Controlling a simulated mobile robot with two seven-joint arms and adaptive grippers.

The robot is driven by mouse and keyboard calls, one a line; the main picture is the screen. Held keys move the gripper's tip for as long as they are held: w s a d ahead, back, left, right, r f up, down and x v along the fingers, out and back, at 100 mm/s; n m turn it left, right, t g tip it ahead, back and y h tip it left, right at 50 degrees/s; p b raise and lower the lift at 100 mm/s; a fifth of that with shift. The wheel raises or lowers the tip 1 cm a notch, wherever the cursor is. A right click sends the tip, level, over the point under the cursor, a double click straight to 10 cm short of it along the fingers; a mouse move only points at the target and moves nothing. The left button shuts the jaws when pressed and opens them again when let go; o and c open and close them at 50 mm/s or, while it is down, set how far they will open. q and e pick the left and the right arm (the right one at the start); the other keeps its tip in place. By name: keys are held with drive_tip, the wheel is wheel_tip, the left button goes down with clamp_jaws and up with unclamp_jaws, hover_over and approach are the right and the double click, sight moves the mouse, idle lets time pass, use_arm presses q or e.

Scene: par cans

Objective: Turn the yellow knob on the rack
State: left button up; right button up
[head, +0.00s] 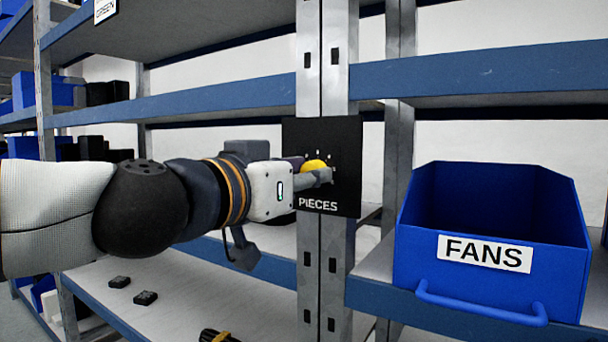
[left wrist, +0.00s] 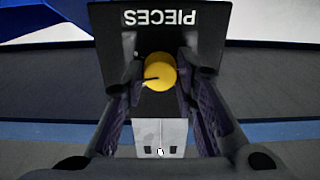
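The yellow knob (head: 314,166) sits on a black panel (head: 345,192) marked PIECES, fixed to the rack's metal upright. White tick marks show around it in the head view. My left gripper (head: 320,177) is at the knob, and a finger hides its lower part. In the left wrist view, where the panel lettering is upside down, the knob (left wrist: 159,70) fills the gap between the fingertips (left wrist: 159,75), which appear to touch its sides. A dark pointer line on the knob points to the left there. My right gripper is not in view.
A blue bin (head: 480,275) labelled FANS stands on the shelf to the right of the panel. Blue-edged shelves (head: 490,75) run above and below. Small black pieces (head: 145,298) lie on the lower shelf at left.

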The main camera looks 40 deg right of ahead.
use_arm(q)
clamp_jaws()
drive_tip(key=shift+n, duration=0.3)
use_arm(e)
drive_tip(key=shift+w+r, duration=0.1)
use_arm(q)
drive_tip(key=shift+s+r+n+p, duration=0.1)
drive_tip(key=shift+n+p, duration=1.7)
drive_tip(key=shift+n, duration=5.8)
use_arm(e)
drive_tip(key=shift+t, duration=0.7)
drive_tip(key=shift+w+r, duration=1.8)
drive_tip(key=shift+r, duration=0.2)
